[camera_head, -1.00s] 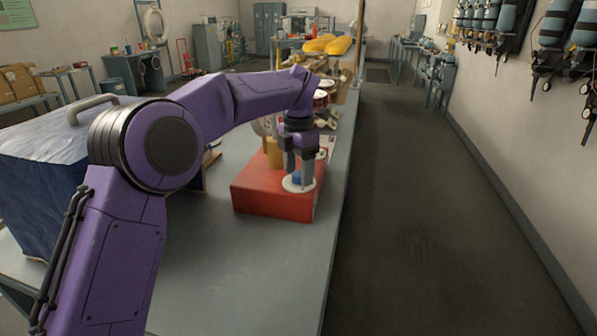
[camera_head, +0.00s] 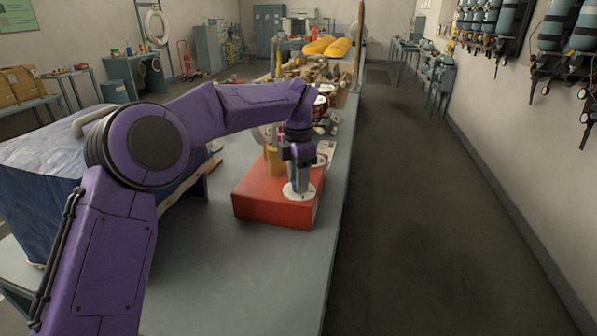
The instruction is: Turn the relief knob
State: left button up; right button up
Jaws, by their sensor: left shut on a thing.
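The relief knob (camera_head: 294,187) is a small blue piece on a round white dial plate (camera_head: 311,194), on top of a red box (camera_head: 262,204) on the bench. My left gripper (camera_head: 300,185) points straight down and is shut on the knob, with its fingers hiding most of it. How far the knob is turned cannot be read from here. My right gripper is not in view.
A brass-coloured cylinder (camera_head: 274,160) stands on the box just left of my gripper. A blue-draped bulk (camera_head: 45,185) fills the bench's left side. The grey bench (camera_head: 255,270) is bare in front. Several items clutter its far end. The floor (camera_head: 420,230) to the right is clear.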

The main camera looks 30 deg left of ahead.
pick_arm(q)
jog(key=m+p, duration=0.2)
jog(key=p, duration=0.1)
jog(key=m+p, duration=0.3)
jog(key=p, duration=0.1)
jog(key=m+p, duration=0.2)
jog(key=p, duration=0.1)
jog(key=shift+a+r+m, duration=0.1)
jog(key=shift+r+m, duration=0.2)
jog(key=shift+w+f+m+p, duration=0.1)
jog(key=shift+f+m+p, duration=0.15)
jog(key=shift+m+p, duration=0.95)
jog(key=o, duration=1)
jog(key=shift+f, duration=0.1)
jog(key=shift+o, duration=0.2)
jog(key=shift+r, duration=0.3)
notch_tip(320, 180, up, 10)
jog(key=b, duration=0.2)
